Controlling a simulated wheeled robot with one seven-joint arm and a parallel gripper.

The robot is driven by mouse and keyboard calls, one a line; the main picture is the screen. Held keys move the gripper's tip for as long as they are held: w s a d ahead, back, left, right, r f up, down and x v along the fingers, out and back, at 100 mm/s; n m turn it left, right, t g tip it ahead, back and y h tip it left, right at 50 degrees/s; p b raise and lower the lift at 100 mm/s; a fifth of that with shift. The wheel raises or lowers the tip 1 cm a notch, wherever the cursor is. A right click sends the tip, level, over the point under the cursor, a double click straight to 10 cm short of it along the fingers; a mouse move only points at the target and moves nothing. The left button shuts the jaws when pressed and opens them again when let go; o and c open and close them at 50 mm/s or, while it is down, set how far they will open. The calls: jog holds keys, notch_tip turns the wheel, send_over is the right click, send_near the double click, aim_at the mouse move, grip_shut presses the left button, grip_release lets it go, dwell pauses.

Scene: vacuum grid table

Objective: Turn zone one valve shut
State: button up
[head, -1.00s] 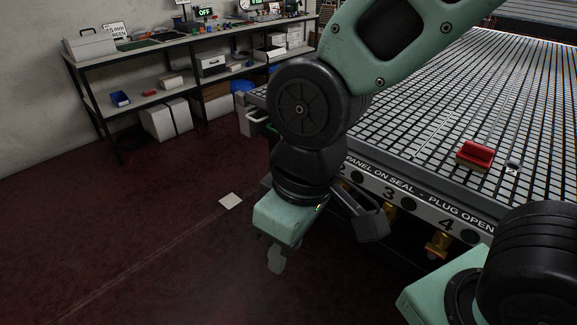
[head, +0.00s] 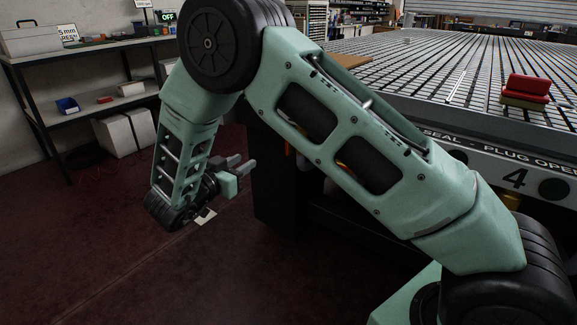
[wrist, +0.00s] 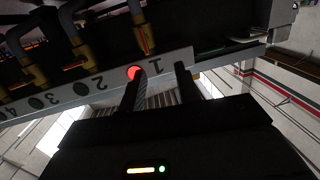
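In the wrist view the table's edge panel appears upside down, with the numbers 1 to 4. The zone one valve (wrist: 144,38) is a brass fitting with a red strip along it, on a grey hose. A red disc (wrist: 133,72) shows beside the number 1, partly behind a finger. My gripper (wrist: 162,76) is open and empty, its two dark fingers apart just below the panel and short of the valve. In the head view my gripper (head: 250,166) points right toward the table's dark side; the zone one valve is hidden there.
A workbench (head: 95,44) stands at the left.

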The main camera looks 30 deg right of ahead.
aim_at(286, 145)
jog(key=shift+m+g+h, duration=0.4)
jog(key=shift+g+h, duration=0.3)
jog(key=shift+h, duration=0.1)
jog(key=b+x, duration=0.1)
jog(key=x, duration=0.5)
jog(key=s+f+b+x, duration=0.1)
jog(key=x, duration=0.4)
jog(key=b+x, duration=0.2)
jog(key=x, duration=0.4)
jog(key=shift+s+d+f, duration=0.2)
jog(key=shift+d, duration=0.45)
grip_shut()
